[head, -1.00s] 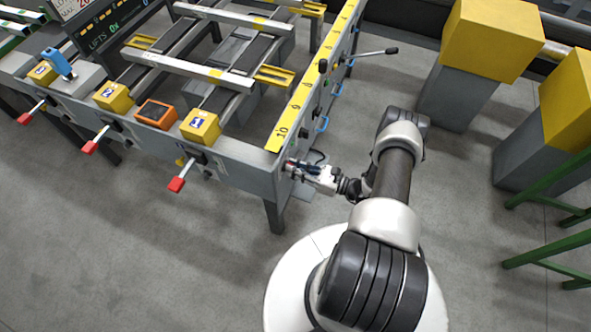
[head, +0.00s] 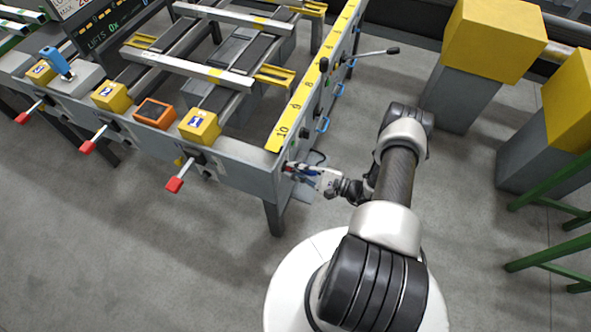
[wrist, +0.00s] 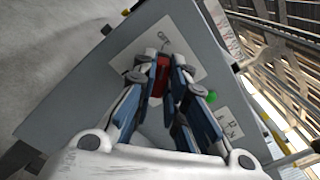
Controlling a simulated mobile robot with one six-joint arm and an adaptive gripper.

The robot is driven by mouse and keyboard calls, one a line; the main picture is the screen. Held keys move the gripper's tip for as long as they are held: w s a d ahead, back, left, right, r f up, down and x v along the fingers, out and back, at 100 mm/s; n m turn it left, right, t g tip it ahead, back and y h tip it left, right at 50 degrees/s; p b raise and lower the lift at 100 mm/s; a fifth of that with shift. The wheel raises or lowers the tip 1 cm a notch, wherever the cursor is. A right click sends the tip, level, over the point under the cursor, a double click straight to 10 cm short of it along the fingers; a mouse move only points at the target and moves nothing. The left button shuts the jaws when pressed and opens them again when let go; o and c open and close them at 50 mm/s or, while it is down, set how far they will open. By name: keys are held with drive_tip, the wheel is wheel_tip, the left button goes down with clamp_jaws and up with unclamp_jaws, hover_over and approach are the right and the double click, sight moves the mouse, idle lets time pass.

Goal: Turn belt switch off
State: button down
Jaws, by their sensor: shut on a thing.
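The belt switch shows as a red handle (wrist: 161,72) on a pale plate on the grey side panel of the runout table, in the wrist view. My gripper (wrist: 162,62) is shut on it, with one blue-and-grey finger on each side. The fingers hide most of the switch, so its exact setting cannot be read. In the head view my gripper (head: 296,168) is against the table's side panel just below the yellow scale, and the switch is hidden there.
A green button (wrist: 212,96) and a white label (wrist: 228,122) sit right of the switch. Blue handles (head: 323,124) and a black-knobbed lever (head: 374,53) stick out farther along that side. Red-tipped levers (head: 175,185) line the front.

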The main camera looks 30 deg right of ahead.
drive_tip(key=shift+n, duration=0.7)
drive_tip(key=c, duration=1.6)
unclamp_jaws()
drive_tip(key=v, duration=1.2)
drive_tip(key=shift+w+r, duration=0.1)
